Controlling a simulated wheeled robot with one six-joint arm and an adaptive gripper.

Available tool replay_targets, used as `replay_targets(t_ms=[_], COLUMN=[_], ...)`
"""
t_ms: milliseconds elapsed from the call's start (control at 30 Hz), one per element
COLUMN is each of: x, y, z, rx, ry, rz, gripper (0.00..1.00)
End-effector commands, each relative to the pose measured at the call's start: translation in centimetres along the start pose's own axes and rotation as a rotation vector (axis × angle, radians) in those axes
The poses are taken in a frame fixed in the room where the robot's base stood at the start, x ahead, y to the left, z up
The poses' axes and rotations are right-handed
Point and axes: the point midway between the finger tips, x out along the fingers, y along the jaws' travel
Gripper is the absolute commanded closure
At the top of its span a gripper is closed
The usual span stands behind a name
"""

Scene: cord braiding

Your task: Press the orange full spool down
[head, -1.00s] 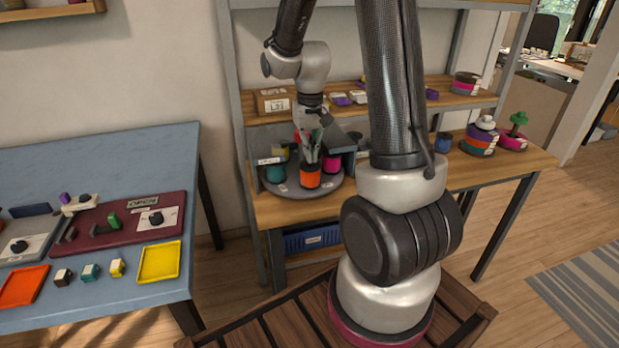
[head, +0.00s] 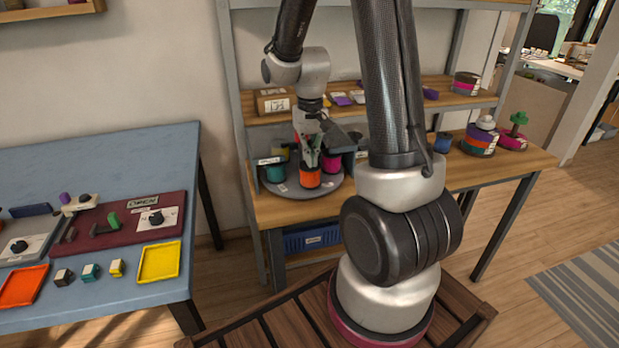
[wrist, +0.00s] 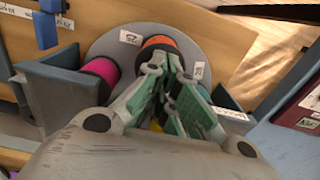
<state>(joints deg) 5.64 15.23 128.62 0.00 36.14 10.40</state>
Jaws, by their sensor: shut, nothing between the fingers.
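The orange spool (head: 310,178) stands upright at the front of the round grey turntable (head: 287,193) on the wooden shelf unit. It also shows in the wrist view (wrist: 158,43), partly covered by the fingers. My gripper (head: 311,160) is shut and empty, pointing down with its fingertips at the top of the orange spool. I cannot tell whether the tips touch it.
A teal spool (head: 275,173) stands left of the orange one and a magenta spool (head: 331,163) right of it, between grey dividers. A blue bin (head: 311,238) sits below. A blue table (head: 90,165) with fixtures stands at the left.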

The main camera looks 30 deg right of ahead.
Motion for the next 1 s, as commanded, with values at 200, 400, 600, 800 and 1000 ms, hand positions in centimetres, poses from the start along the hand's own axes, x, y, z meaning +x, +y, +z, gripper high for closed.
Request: replay_targets(t_ms=[200,400,600,800,1000], x=[0.5,1.0,1.4,1.3,0.0], y=[0.0,0.0,0.0,0.0,0.0], z=[0.0,0.1,0.0,0.0,-0.1], rx=[0.0,0.0,0.0,0.0,0.0], ry=[-0.001,-0.002,0.0,0.0,0.003], rz=[0.0,0.0,0.0,0.0,-0.001], gripper=[1.0,1.0,1.0,1.0,1.0])
